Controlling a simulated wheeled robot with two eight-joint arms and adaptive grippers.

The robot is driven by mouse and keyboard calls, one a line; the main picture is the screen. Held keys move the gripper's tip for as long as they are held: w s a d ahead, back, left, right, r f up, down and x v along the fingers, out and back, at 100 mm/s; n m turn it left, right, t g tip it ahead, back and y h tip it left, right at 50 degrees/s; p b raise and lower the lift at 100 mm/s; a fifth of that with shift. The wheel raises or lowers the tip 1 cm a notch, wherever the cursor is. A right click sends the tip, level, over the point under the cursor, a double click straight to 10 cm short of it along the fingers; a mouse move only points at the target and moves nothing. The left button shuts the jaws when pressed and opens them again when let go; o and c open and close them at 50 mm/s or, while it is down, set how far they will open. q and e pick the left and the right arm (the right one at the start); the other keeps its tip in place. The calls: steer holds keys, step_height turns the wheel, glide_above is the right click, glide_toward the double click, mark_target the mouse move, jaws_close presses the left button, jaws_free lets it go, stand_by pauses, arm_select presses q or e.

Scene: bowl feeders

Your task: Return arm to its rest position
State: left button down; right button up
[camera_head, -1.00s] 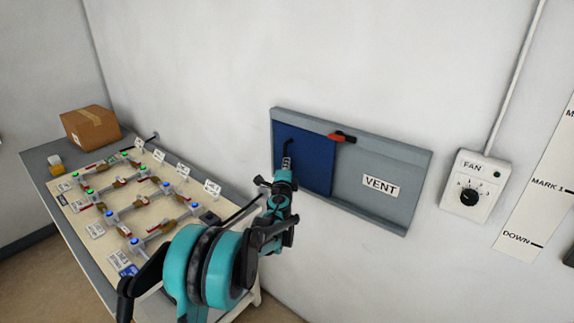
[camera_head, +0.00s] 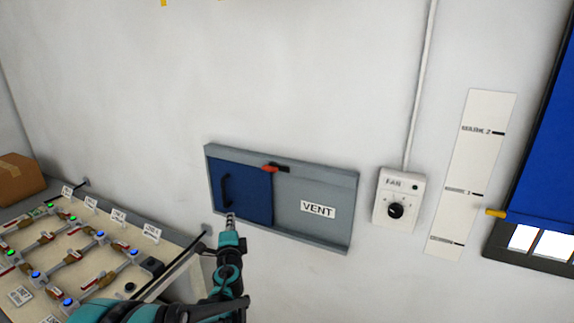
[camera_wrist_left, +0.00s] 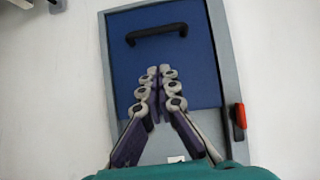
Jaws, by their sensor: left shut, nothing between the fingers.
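My left gripper (camera_head: 230,219) is shut and empty, with its arm coming up from the bottom of the head view. In that view it lies over the lower edge of the blue sliding panel (camera_head: 257,195). In the left wrist view the shut fingers (camera_wrist_left: 160,72) point toward the blue panel (camera_wrist_left: 190,75), just below its black handle (camera_wrist_left: 157,33). The fingers look apart from the handle. My right gripper is in neither view.
The grey vent frame (camera_head: 340,235) has a red latch (camera_head: 270,168). A fan dial box (camera_head: 398,200) and a marked strip (camera_head: 470,170) are on the wall. A table with feeder parts (camera_head: 190,252) stands at left, a cardboard box (camera_head: 18,178) behind. A blue blind (camera_head: 555,150) hangs at right.

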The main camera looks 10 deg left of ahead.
arm_select(q)
steer(key=s+a+r+n+g+y, duration=0.1)
steer(key=s+n+g, duration=0.4)
steer(key=s+n, duration=0.75)
steer(key=s+d+f+n+g+h, duration=0.1)
steer(key=s+d+f, duration=0.4)
steer(key=s, duration=0.7)
steer(key=s+d+f+n+g+h, duration=0.1)
steer(key=s+d+f+g+h, duration=0.3)
steer(key=s, duration=0.8)
steer(key=shift+d+f+h, duration=0.55)
steer(key=shift+d+h, duration=0.05)
steer(key=shift+d, duration=0.4)
steer(key=c, duration=2.3)
jaws_free()
